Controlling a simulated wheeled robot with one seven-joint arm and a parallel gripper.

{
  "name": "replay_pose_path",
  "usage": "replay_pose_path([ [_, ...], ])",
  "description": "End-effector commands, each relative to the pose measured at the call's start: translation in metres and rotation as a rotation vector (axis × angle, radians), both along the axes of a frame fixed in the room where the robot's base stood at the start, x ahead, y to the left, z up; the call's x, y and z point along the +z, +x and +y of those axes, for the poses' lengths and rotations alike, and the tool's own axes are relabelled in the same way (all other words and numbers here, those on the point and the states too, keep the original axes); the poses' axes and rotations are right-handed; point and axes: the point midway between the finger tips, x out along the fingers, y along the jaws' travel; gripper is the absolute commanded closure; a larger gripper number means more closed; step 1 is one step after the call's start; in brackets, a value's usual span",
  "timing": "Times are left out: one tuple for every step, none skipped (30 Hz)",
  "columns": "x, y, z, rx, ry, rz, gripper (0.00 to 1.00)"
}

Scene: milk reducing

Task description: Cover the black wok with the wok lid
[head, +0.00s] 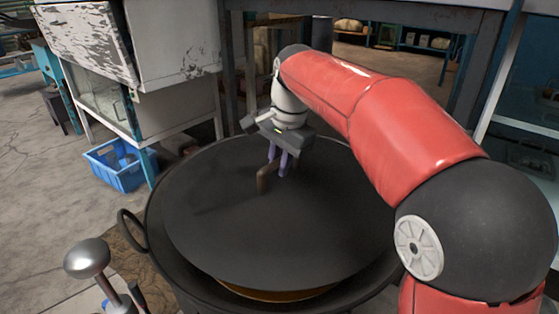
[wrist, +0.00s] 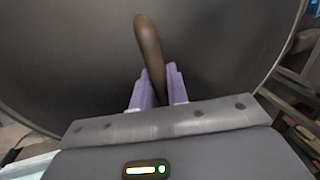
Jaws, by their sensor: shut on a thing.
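The black wok (head: 158,262) stands low in front of me, with a loop handle on its left side. The wok lid (head: 225,225), a wide dark disc, lies over the wok's opening, inside the outer rim. A brownish strip shows below the lid's near edge, so a gap is visible there. My gripper (head: 279,168) is shut on the lid's brown handle (head: 263,180). In the wrist view, the purple fingers (wrist: 158,92) close around the handle (wrist: 150,50), with the dark lid (wrist: 80,55) behind it. Whether the lid touches the wok all round cannot be told.
A blue crate (head: 120,165) sits on the floor at the left, beside a worn white cabinet (head: 175,45). A metallic round knob (head: 87,257) stands at the front left. A dark metal frame (head: 370,15) rises behind the wok. Floor at the far left is open.

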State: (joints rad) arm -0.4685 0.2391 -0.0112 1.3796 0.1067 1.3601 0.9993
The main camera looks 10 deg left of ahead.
Motion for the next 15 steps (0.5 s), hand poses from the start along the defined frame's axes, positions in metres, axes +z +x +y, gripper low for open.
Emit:
replay_pose_path([
  [-0.008,0.000,0.000,0.000,0.002,-0.002,1.00],
  [-0.011,0.000,0.000,0.000,0.002,-0.003,1.00],
  [-0.015,0.000,0.000,0.000,0.002,-0.003,1.00],
  [-0.018,0.000,0.000,0.000,0.002,-0.003,1.00],
  [-0.021,0.000,0.000,0.000,0.002,-0.002,1.00],
  [-0.025,0.000,0.000,0.000,0.001,-0.002,1.00],
  [-0.028,0.000,0.000,0.000,0.001,-0.002,1.00],
  [-0.031,0.000,0.000,0.001,0.002,-0.003,1.00],
  [-0.034,0.000,0.000,0.000,0.002,-0.003,1.00],
  [-0.036,0.000,0.000,0.001,0.001,-0.003,1.00],
  [-0.039,0.000,0.000,0.001,0.001,-0.003,1.00],
  [-0.041,0.000,0.000,0.001,0.002,-0.004,1.00],
  [-0.043,0.000,0.000,0.001,0.001,-0.003,1.00],
  [-0.044,0.000,0.000,0.000,0.002,-0.003,1.00],
  [-0.046,0.000,0.000,0.000,0.002,-0.003,1.00],
])
